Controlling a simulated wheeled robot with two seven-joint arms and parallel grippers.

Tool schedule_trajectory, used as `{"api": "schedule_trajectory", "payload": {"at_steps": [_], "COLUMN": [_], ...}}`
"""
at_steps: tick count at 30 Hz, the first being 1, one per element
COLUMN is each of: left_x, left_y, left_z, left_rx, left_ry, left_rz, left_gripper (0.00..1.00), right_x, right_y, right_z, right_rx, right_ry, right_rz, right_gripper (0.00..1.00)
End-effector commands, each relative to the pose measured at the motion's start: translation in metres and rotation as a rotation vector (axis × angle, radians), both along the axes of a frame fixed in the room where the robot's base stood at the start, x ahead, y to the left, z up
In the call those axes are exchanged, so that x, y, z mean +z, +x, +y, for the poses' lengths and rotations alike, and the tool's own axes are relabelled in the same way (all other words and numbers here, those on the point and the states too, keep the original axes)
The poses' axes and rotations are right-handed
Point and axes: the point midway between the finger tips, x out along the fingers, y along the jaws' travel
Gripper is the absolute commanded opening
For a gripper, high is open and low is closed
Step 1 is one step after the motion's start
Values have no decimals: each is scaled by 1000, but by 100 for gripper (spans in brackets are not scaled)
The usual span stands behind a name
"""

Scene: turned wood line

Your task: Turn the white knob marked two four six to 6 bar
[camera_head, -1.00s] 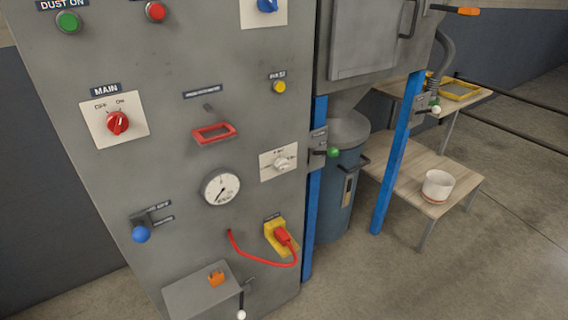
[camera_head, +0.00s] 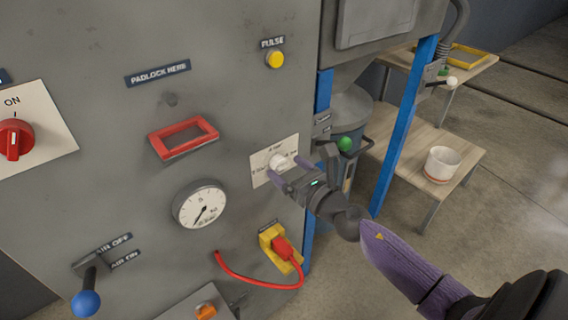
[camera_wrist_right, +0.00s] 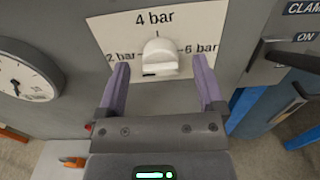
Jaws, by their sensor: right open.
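The white knob (camera_wrist_right: 159,56) sits on a white plate (camera_wrist_right: 105,32) marked 2 bar at left, 4 bar at top and 6 bar at right. In the head view the knob (camera_head: 281,161) is partly hidden by my right gripper. Its exact pointer direction is hard to tell; a dark mark shows low on its face. My right gripper (camera_head: 287,172) is open in front of the panel. In the right wrist view its purple fingers reach up on either side of the knob, with a gap on each side. My left gripper is not in view.
A round gauge (camera_head: 201,204) and a red padlock bracket (camera_head: 183,138) are left of the plate. A yellow socket with a red plug (camera_head: 282,248) is below.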

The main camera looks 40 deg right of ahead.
Motion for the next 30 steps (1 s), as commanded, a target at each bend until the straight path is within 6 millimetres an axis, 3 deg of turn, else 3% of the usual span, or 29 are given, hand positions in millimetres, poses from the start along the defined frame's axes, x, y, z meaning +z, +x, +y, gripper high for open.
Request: {"api": "schedule_trajectory", "payload": {"at_steps": [4, 13, 25, 30], "left_x": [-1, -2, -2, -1], "left_y": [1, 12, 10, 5], "left_z": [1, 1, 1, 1], "left_rx": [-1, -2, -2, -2], "left_ry": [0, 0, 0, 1], "left_rz": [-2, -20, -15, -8], "left_gripper": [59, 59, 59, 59], "right_x": [-1, -1, -1, -1], "right_y": [14, 16, 16, 16], "right_z": [1, 2, 2, 2], "right_rx": [0, 0, 0, 0], "right_ry": [2, 3, 3, 8], "right_rz": [1, 2, 2, 3], "right_gripper": [87, 85, 0, 0]}}
